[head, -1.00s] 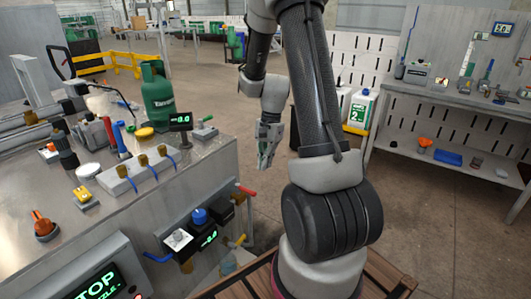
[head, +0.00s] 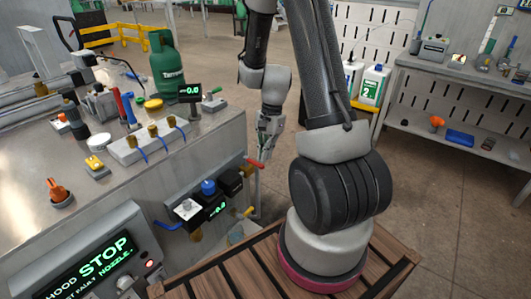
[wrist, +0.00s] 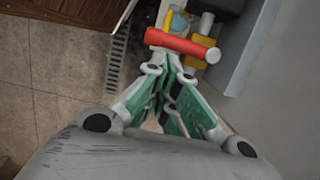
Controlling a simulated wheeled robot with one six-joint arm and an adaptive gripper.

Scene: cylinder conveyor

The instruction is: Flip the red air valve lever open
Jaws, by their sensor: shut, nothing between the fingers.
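The red air valve lever (head: 255,163) juts out from the right end of the bench's front face in the head view. In the wrist view the red lever (wrist: 180,44) lies across the top middle, with yellow valve parts (wrist: 195,62) beside and behind it. My gripper (head: 263,158) hangs just right of the lever in the head view and partly overlaps it. In the wrist view my gripper (wrist: 172,62) has its green-padded fingers together, empty, with the tips just below the lever. I cannot tell whether they touch it.
The steel bench (head: 150,200) carries a green gas bottle (head: 167,65), small gauges and fittings. Black valve boxes and a blue knob (head: 208,187) sit on its front face, left of the lever. A STOP display (head: 100,255) stands lower left. Open floor lies right, before another bench.

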